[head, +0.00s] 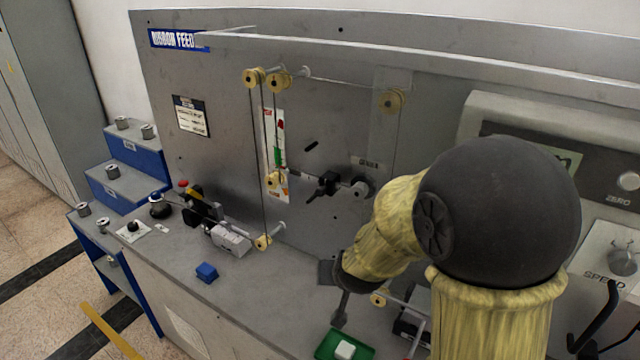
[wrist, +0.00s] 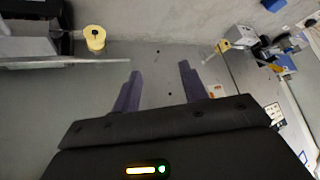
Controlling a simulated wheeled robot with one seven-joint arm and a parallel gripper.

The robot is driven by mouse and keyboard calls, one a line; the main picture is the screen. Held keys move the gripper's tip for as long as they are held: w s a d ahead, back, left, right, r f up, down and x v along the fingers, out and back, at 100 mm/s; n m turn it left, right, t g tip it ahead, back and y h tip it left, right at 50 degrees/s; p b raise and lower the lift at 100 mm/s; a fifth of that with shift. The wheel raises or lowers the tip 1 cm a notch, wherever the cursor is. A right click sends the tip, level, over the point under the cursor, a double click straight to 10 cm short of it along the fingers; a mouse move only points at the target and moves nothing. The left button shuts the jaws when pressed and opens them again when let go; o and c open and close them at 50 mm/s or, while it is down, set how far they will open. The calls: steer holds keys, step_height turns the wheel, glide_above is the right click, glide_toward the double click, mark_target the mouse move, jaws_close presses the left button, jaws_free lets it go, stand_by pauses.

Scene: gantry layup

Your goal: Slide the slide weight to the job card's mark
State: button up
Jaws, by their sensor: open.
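In the head view, a thin arm runs across the panel below the pulleys. It carries a black clamp-like piece with a lever (head: 325,184), which looks like the slide weight, and ends in a round grey piece (head: 360,188). A printed card (head: 190,116), likely the job card, is on the panel at the upper left; its text is too small to read. My gripper (head: 341,308) points down over the bench, right of and below the arm, apart from it. In the wrist view, its two dark fingers (wrist: 157,82) are spread with nothing between them.
A green tray (head: 325,349) with a white block (head: 345,349) lies below my gripper. A blue block (head: 206,272) sits on the bench. Yellow pulleys (head: 253,77) and cords stand before the panel. A rod and yellow roller (wrist: 95,38) show in the wrist view.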

steer(key=w+a+r+m+t+h+p, duration=0.25)
steer(key=w+a+r+t+p, duration=0.2)
steer(key=w+a, duration=0.35)
steer(key=s+a+r+m+t+h+p, duration=0.1)
steer(key=s+a+r+t+h+p, duration=0.2)
steer(key=h, duration=0.5)
step_height(320, 180, up, 2)
steer(key=shift+s+a+r, duration=0.2)
steer(key=shift+s+a, duration=0.6)
steer(key=shift+a, duration=0.4)
steer(key=shift+h, duration=0.25)
